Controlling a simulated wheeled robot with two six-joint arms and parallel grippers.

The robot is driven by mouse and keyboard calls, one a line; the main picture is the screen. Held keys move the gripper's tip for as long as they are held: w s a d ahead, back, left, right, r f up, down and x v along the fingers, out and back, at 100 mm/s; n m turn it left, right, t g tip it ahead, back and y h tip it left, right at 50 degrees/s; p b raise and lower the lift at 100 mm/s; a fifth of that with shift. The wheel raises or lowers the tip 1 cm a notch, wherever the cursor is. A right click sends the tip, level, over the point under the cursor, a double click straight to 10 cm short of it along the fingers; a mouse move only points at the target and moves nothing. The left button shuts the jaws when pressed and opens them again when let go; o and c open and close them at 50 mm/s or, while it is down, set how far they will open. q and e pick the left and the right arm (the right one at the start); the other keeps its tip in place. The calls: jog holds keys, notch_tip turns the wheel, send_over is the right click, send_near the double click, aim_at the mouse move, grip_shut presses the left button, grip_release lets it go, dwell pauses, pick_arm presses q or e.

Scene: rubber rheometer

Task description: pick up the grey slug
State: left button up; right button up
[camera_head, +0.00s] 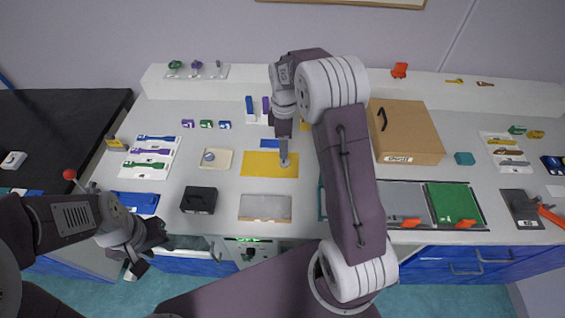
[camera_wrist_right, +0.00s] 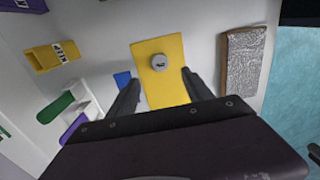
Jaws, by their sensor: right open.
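The grey slug (camera_wrist_right: 159,62) is a small round disc with a dark mark on top. It lies on the yellow mat (camera_wrist_right: 165,92) in the right wrist view. My right gripper (camera_wrist_right: 160,79) is open, with its two fingers apart over the mat and the slug seen between and just beyond their tips. In the head view my right arm reaches down over the yellow mat (camera_head: 255,170), and the slug cannot be made out clearly there. My left gripper (camera_head: 146,255) hangs near the counter's front edge at the left, away from the mat; its jaw opening is unclear.
A silvery block (camera_wrist_right: 243,65) lies beside the mat, on the robot's side. A yellow holder (camera_wrist_right: 53,55) and a green piece (camera_wrist_right: 55,108) stand to the other side. A cardboard box (camera_head: 408,135) stands right of my arm. A black box (camera_head: 199,200) is at the left.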

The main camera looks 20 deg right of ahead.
aim_at(284, 161)
jog(key=f, duration=0.3)
jog(key=shift+d+f, duration=0.1)
jog(key=shift+d, duration=0.1)
notch_tip(284, 161, down, 4)
jog(key=shift+s+a+f+p, duration=0.1)
jog(key=shift+s+f+p, duration=0.05)
jog(key=shift+p, duration=0.15)
jog(key=shift+f, duration=0.5)
grip_shut()
jog(key=shift+r, duration=0.2)
